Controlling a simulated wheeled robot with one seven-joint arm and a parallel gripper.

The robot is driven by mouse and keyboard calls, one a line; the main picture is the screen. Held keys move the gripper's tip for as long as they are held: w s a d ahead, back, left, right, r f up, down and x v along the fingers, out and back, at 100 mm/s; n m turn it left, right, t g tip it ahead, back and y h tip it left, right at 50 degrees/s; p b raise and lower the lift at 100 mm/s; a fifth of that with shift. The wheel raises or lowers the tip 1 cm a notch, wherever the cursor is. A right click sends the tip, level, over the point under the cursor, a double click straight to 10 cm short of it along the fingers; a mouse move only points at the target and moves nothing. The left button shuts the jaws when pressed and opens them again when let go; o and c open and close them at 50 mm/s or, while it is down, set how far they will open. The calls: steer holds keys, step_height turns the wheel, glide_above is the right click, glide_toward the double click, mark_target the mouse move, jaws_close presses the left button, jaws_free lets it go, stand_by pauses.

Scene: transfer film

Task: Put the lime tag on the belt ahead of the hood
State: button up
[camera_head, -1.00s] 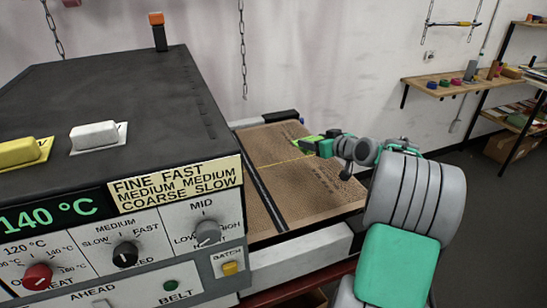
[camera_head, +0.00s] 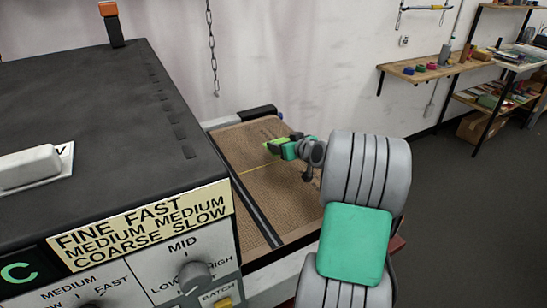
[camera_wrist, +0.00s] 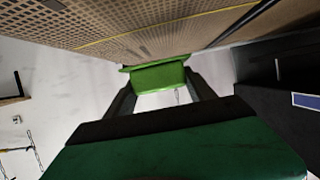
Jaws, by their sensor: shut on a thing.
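The lime tag (camera_wrist: 158,76) is a bright green flat piece between my gripper's two dark fingers in the wrist view. It also shows as a small green shape in the head view (camera_head: 272,147). My gripper (camera_head: 281,147) is shut on the tag, over the brown mesh belt (camera_head: 235,160). I cannot tell whether the tag touches the belt. The hood (camera_head: 110,140) is the large dark box at left, with its side facing the belt. A thin yellow line (camera_head: 255,166) crosses the belt near my gripper.
A control panel (camera_head: 185,270) with knobs and a speed label is on the near face of the hood. A dark bar (camera_head: 258,205) runs along the belt beside the hood. Wall shelves (camera_head: 425,68) with small coloured items stand at the back right.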

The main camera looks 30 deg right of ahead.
mark_target(277, 165)
steer(key=f, duration=0.1)
steer(key=a+f, duration=0.1)
steer(key=f, duration=0.1)
steer(key=a+f+p, duration=0.1)
steer(key=f, duration=0.1)
steer(key=shift+w, duration=0.1)
steer(key=shift+f+b, duration=0.35)
steer(key=shift+f, duration=0.05)
steer(key=o, duration=1.3)
steer(key=shift+r, duration=0.1)
steer(key=shift+r+p, duration=0.15)
steer(key=shift+p, duration=0.15)
steer(key=b+v, duration=0.1)
steer(key=v, duration=1)
steer(key=shift+s, duration=0.3)
steer(key=shift+s+a+r, duration=0.1)
steer(key=shift+s+r, duration=0.05)
steer(key=shift+s, duration=0.05)
